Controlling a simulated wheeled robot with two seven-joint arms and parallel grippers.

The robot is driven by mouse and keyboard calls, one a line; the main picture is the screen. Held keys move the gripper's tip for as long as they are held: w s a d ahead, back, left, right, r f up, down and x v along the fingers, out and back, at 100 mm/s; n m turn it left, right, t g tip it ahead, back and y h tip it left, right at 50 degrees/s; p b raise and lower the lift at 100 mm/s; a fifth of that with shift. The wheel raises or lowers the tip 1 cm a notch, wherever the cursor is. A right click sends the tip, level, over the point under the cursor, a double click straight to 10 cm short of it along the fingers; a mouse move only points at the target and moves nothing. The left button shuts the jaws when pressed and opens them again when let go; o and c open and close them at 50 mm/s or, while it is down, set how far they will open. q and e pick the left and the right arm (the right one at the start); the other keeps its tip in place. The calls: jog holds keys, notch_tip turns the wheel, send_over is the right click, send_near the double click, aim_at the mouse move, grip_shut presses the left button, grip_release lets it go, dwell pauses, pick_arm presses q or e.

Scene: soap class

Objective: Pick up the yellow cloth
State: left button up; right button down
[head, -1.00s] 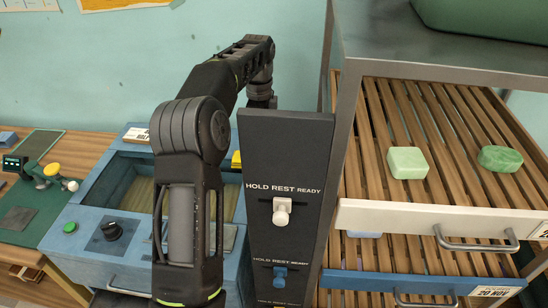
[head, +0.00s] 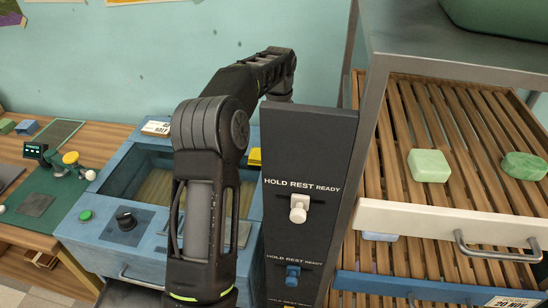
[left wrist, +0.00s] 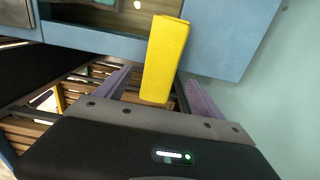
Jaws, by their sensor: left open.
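The yellow cloth (left wrist: 166,58) hangs as a narrow folded strip over the edge of the blue bin in the left wrist view. In the head view a small piece of the yellow cloth (head: 254,156) shows between my arm and the dark panel. My left gripper (left wrist: 158,80) is open, with one purple finger on each side of the cloth's lower part. I cannot tell whether either finger touches it. In the head view the left gripper is hidden behind the dark panel. My right gripper is not in view.
The dark panel (head: 302,150) with hold/rest/ready switches stands close to my left arm. The slatted rack with a white-fronted drawer (head: 400,215) holding green soaps is at the right. The blue bin (head: 100,232) and a wooden bench (head: 70,150) are at the left.

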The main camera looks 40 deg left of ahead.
pick_arm(q)
notch_tip(320, 180, down, 4)
jog(key=shift+w+d+f+p, duration=0.1)
jog(key=shift+p, duration=0.3)
dwell(0.3)
jog(key=c, duration=1.4)
jog(key=shift+r, duration=0.2)
jog(key=shift+c, duration=0.2)
